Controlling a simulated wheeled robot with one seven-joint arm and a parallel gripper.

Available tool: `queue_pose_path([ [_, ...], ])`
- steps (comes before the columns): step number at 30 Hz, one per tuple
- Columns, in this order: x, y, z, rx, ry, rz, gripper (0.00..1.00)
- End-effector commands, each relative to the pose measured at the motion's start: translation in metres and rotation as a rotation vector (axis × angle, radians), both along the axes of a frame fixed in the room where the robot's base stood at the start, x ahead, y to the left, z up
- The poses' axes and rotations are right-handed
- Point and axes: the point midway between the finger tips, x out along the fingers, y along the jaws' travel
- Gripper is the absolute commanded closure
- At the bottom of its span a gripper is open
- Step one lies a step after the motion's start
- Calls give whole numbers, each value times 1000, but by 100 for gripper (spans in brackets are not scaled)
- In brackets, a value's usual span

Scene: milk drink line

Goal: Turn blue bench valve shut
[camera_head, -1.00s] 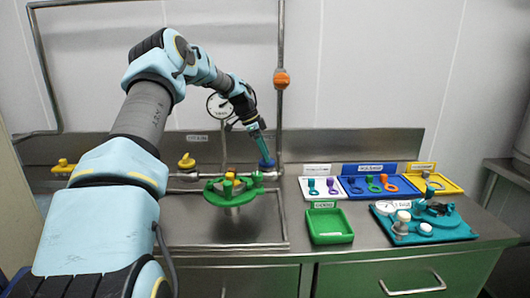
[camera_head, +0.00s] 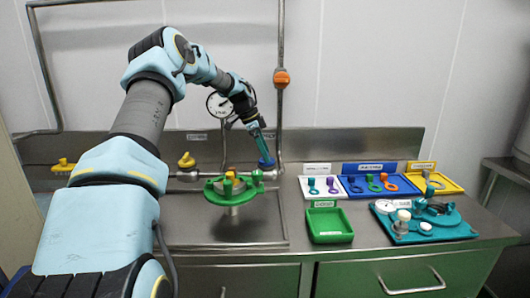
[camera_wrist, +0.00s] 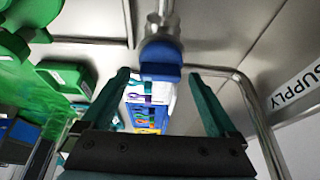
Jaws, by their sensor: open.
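The blue bench valve (camera_head: 266,164) sits on the horizontal pipe along the back of the bench. In the wrist view its blue handle (camera_wrist: 160,62) hangs at the end of a metal stem, in the upper middle. My gripper (camera_head: 266,154) is at the valve in the head view. In the wrist view my gripper (camera_wrist: 156,80) is open, with one teal finger on each side of the blue handle and visible gaps between. The handle's far side is hidden.
A green round fixture (camera_head: 229,189) stands left of the valve. Yellow valves (camera_head: 186,160) are farther left on the pipe. A green tray (camera_head: 329,224), a blue tool tray (camera_head: 404,187) and a teal tray (camera_head: 460,231) lie to the right. A vertical pipe (camera_head: 281,120) rises close behind.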

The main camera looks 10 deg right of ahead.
Motion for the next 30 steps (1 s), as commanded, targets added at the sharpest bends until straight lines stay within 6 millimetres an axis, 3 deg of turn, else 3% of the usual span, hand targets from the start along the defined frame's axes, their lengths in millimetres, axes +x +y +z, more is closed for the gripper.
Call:
queue_pose_path([
  [18, 8, 37, 90, -1, -3, 1, 6],
  [30, 8, 40, 98, 0, -1, 0, 6],
])
